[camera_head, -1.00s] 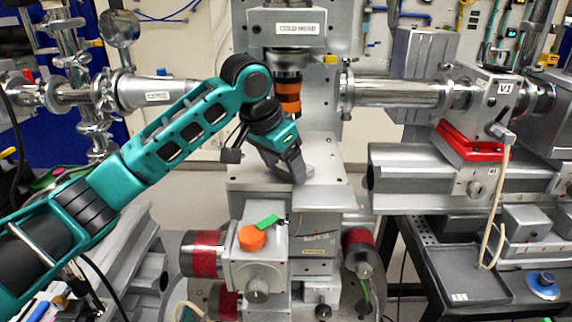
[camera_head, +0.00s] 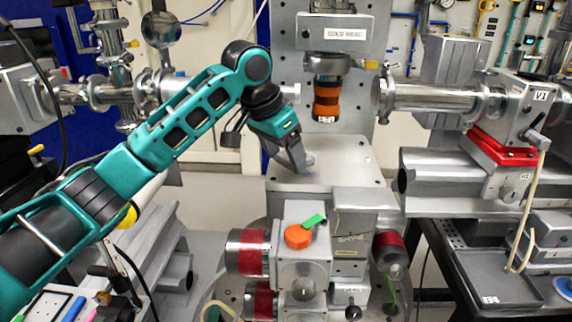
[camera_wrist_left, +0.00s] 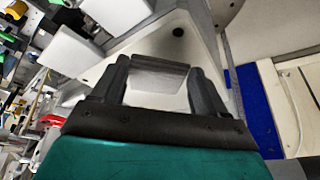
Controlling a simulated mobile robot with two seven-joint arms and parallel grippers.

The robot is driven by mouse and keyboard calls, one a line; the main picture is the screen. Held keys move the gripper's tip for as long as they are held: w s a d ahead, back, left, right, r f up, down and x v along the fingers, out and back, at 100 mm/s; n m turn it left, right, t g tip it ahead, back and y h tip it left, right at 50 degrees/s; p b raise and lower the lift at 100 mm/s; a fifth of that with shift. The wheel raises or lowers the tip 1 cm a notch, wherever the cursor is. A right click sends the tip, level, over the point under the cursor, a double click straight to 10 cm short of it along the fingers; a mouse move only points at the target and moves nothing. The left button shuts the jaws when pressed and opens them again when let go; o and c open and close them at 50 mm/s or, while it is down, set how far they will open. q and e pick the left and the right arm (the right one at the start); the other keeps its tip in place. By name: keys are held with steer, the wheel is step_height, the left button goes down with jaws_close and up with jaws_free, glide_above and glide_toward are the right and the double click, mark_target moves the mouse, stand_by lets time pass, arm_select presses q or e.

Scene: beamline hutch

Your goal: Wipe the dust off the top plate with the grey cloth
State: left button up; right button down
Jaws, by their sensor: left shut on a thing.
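The top plate (camera_head: 352,166) is a flat silver-grey plate on the stage column, below the cold head. My left gripper (camera_head: 301,166) points down at the left part of the plate. It is shut on the grey cloth (camera_head: 310,158), a small part of which shows beside the fingers. In the left wrist view the cloth (camera_wrist_left: 158,76) spans between the two fingers, over the pale plate (camera_wrist_left: 178,42). The cloth is at or just above the plate; I cannot tell if it touches. Dust is hard to make out. My right gripper is out of view.
The cold head (camera_head: 327,97) with its orange band hangs above the plate's back. A steel tube (camera_head: 430,97) runs right to valve V1. The plate's right half is clear.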

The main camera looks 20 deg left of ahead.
mark_target(286, 159)
arm_select(q)
steer(key=shift+d+r, duration=0.25)
steer(key=shift+r, duration=2.5)
steer(key=shift+s, duration=0.1)
